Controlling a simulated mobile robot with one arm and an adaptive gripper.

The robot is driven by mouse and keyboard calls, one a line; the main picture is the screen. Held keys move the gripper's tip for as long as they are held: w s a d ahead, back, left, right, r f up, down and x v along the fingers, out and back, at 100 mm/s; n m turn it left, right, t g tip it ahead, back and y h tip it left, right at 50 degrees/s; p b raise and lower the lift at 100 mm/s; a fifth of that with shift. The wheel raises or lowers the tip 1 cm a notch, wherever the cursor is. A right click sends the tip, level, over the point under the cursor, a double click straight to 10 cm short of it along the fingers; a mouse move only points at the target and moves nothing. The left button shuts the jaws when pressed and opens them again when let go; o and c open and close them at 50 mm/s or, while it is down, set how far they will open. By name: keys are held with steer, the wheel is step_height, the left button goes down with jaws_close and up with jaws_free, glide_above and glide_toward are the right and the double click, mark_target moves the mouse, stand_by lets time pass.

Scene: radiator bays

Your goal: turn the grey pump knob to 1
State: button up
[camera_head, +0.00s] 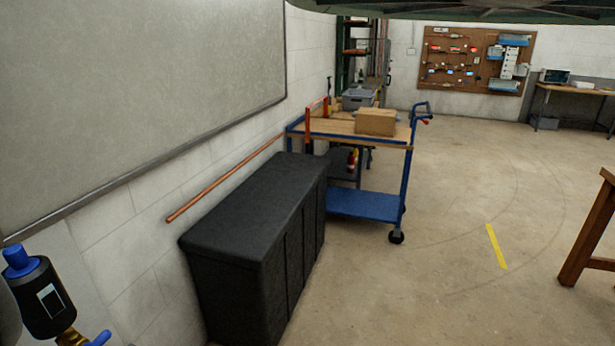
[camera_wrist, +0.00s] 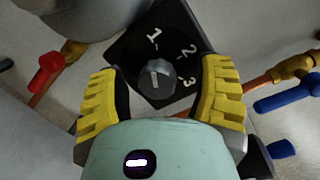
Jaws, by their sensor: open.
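The grey knob (camera_wrist: 156,82) sits on a black dial plate (camera_wrist: 190,32) in the wrist view. White numbers 1, 2 and 3 run in an arc from above the knob to its right. A light mark shows on the knob's face; I cannot tell for certain which number it points to. My gripper (camera_wrist: 160,70) is open, its yellow-padded fingers on the left and right of the knob with a gap on both sides. Neither finger appears to touch the knob. In the head view neither the knob nor my gripper can be made out.
Close by are a red valve handle (camera_wrist: 46,72), a blue handle (camera_wrist: 288,96) and copper pipes with brass fittings. The head view shows a black blue-capped device (camera_head: 45,300), a dark cabinet (camera_head: 255,225) along the wall and a blue trolley (camera_head: 365,204).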

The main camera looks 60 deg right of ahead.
steer(key=shift+r+m+p, duration=0.1)
steer(key=shift+m+p, duration=0.5)
steer(key=shift+p, duration=1)
steer(key=shift+p, duration=0.35)
steer(key=shift+m+p, duration=0.4)
steer(key=shift+p, duration=0.65)
